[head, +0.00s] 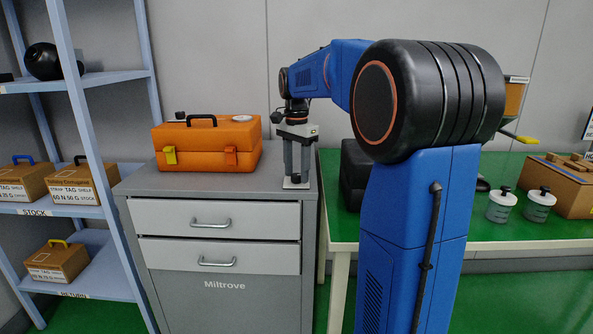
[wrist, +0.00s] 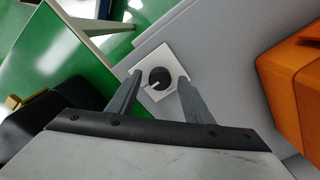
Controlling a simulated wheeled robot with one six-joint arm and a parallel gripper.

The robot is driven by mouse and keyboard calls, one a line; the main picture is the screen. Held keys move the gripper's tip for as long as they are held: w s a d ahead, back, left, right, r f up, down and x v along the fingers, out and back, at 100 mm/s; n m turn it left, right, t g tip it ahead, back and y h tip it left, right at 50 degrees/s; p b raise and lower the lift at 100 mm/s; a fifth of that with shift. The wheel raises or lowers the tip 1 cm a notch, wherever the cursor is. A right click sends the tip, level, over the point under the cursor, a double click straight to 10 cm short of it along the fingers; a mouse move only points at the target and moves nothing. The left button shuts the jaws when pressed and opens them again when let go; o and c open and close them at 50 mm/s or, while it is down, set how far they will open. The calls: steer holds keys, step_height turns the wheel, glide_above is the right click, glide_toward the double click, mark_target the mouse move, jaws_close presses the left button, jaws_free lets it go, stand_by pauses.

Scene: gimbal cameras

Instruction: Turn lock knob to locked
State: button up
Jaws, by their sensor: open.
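The lock knob (wrist: 159,78) is a round black knob with a white pointer line, set on a white square plate (wrist: 141,65) on the grey cabinet top. In the head view only the plate (head: 296,183) shows under my gripper, at the cabinet's right front corner. My gripper (wrist: 160,82) is open and points down, with one finger on each side of the knob in the wrist view. I cannot tell whether the fingers touch the knob. The pointer's label is too small to read.
An orange toolbox (head: 208,143) stands on the cabinet (head: 150,183), left of my gripper. A green table (head: 345,234) with a black case (head: 354,170) is close on the right. Blue shelving (head: 88,120) with boxes stands at the left.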

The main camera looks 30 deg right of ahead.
steer(key=shift+c, duration=0.3)
steer(key=c, duration=1)
steer(key=shift+n, duration=0.4)
steer(key=n, duration=0.3)
steer(key=shift+n, duration=0.3)
steer(key=n, duration=0.4)
steer(key=shift+n, duration=0.3)
steer(key=n, duration=0.8)
steer(key=shift+n, duration=0.6)
